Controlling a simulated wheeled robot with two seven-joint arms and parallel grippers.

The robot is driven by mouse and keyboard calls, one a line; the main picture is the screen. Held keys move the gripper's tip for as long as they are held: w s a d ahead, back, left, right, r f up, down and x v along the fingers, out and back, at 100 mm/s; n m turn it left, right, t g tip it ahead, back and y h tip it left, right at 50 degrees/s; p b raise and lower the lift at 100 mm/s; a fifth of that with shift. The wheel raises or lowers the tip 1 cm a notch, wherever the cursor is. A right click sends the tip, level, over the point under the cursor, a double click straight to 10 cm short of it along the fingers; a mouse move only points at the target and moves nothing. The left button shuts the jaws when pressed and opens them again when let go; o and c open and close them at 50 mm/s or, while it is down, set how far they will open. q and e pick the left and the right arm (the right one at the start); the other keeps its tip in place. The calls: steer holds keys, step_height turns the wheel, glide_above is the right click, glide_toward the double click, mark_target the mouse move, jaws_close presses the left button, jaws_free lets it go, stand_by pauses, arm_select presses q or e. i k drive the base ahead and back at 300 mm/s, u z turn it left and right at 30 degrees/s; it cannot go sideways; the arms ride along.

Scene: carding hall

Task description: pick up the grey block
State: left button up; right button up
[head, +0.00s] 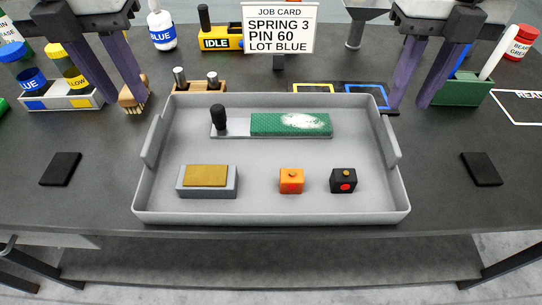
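A grey block (207,192) with a flat brass-coloured piece on top lies in the front left of the grey tray (270,213). My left gripper (127,95) is open and empty, beyond the tray's back left corner, with a small brush between or behind its fingertips. My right gripper (408,106) is open and empty, near the tray's back right corner. Both are well apart from the grey block. Nothing hides the block's top or front.
The tray also holds an orange cube (291,181), a black cube (343,181) and a green pad (290,124) on a grey plate with a black knob (219,118). A job card (279,29), bottle bins and dark pads (61,169) stand around. Space above the tray is clear.

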mark_target(194, 181)
steer(key=k, duration=1)
